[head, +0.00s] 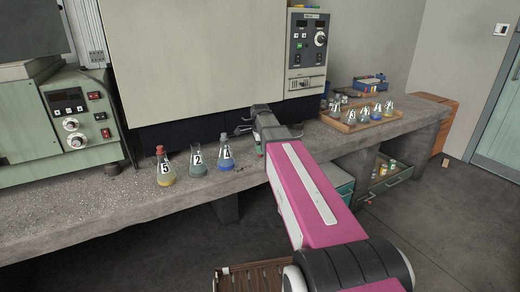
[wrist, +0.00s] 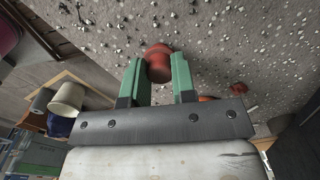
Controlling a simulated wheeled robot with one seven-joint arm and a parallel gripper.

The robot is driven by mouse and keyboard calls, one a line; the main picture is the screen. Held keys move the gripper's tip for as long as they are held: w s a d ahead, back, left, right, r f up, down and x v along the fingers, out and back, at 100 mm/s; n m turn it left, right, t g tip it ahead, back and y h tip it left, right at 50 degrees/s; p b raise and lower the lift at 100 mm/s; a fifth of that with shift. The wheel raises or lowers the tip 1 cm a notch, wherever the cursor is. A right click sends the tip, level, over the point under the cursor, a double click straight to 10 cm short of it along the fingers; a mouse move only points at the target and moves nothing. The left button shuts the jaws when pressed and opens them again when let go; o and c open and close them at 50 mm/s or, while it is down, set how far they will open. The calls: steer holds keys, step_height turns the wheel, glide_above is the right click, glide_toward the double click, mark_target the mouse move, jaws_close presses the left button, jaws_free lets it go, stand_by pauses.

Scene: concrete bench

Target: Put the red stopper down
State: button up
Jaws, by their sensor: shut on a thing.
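The red stopper (wrist: 159,63) is between the two green fingers of my gripper (wrist: 158,70) in the wrist view. The gripper is shut on it, and the speckled grey bench top (wrist: 225,40) shows behind it. I cannot tell whether the stopper touches the bench. In the head view my arm reaches over the bench (head: 110,195), and the held stopper is not clearly visible there.
A wooden tray (head: 345,126) of several numbered flasks lies right. The bench's left front is clear.

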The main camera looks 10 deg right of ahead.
steer(key=o, duration=0.9)
steer(key=shift+f, duration=0.1)
step_height(320, 180, up, 12)
steer(key=shift+s+r, duration=0.1)
steer(key=shift+r, duration=0.05)
